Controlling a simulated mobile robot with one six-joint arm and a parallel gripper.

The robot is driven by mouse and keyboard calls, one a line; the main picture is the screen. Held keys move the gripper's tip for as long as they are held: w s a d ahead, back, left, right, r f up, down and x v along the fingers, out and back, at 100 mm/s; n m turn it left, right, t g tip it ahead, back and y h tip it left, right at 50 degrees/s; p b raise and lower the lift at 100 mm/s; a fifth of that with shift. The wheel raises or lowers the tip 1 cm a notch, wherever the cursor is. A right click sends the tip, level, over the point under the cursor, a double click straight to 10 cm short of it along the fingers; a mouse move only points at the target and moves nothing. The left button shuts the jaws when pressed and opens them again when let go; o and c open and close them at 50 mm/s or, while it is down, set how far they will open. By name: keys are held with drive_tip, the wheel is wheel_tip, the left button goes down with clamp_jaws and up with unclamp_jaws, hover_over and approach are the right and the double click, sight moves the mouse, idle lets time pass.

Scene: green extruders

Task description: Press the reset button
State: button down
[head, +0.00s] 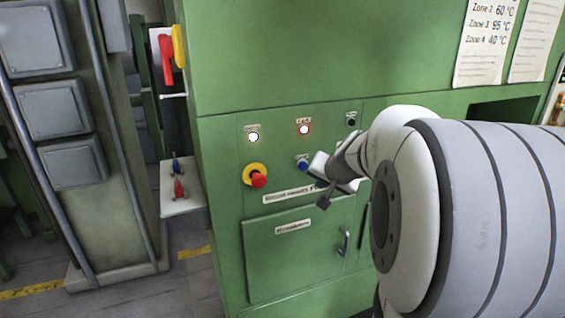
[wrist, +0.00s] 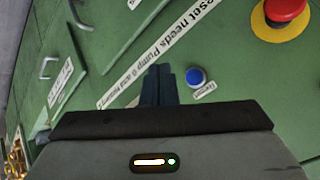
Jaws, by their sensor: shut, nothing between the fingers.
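The blue button (head: 302,164) sits on the green panel of the machine, under a small label, to the right of the red emergency stop (head: 258,179) on its yellow collar. In the wrist view the blue button (wrist: 196,77) lies just right of the fingertips, with a small tag beside it that I cannot read fully. My gripper (wrist: 158,72) is shut and empty, its dark fingers pointing at the panel beside the button. In the head view my gripper (head: 325,197) is just right of and below the button. I cannot tell whether the fingertips touch the panel.
A long label strip (head: 288,195) and a cabinet door (head: 290,262) with a handle (head: 344,242) are below. A small shelf (head: 183,202) with tools juts out left.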

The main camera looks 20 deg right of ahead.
sight(303, 166)
drive_tip(key=w+p, duration=0.2)
drive_tip(key=w, duration=0.4)
drive_tip(key=shift+w+a, duration=0.15)
drive_tip(key=shift+w, duration=0.15)
idle(1.8)
drive_tip(key=shift+w, duration=0.4)
drive_tip(key=shift+w, duration=0.35)
idle(0.5)
drive_tip(key=shift+s, duration=0.1)
drive_tip(key=shift+s+b, duration=0.45)
drive_tip(key=shift+s, duration=0.2)
